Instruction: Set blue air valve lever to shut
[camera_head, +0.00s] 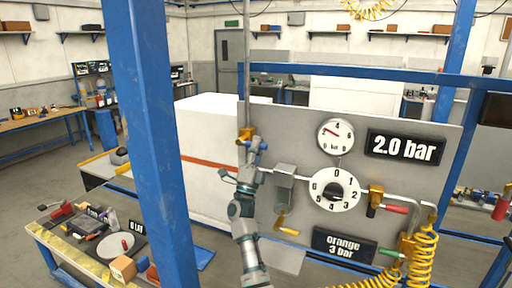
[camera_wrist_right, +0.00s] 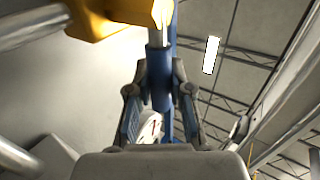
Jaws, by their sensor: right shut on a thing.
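The brass-yellow air valve (camera_head: 246,134) sits at the lower end of a vertical pipe, at the left edge of the grey panel. It also shows large at the top of the right wrist view (camera_wrist_right: 100,20). My right gripper (camera_head: 257,149) is at this valve, its arm reaching up from below. In the wrist view its two fingers (camera_wrist_right: 158,92) are closed around the blue lever (camera_wrist_right: 158,84), whose grey stem runs up to the valve body. My left gripper is not in view.
The panel (camera_head: 300,120) holds a gauge (camera_head: 335,135), a numbered dial (camera_head: 335,189), a red-handled valve (camera_head: 394,209) and a yellow lever (camera_head: 287,227). A yellow coiled hose (camera_head: 424,255) hangs right. A blue post (camera_head: 150,130) and a tool table (camera_head: 75,260) stand left.

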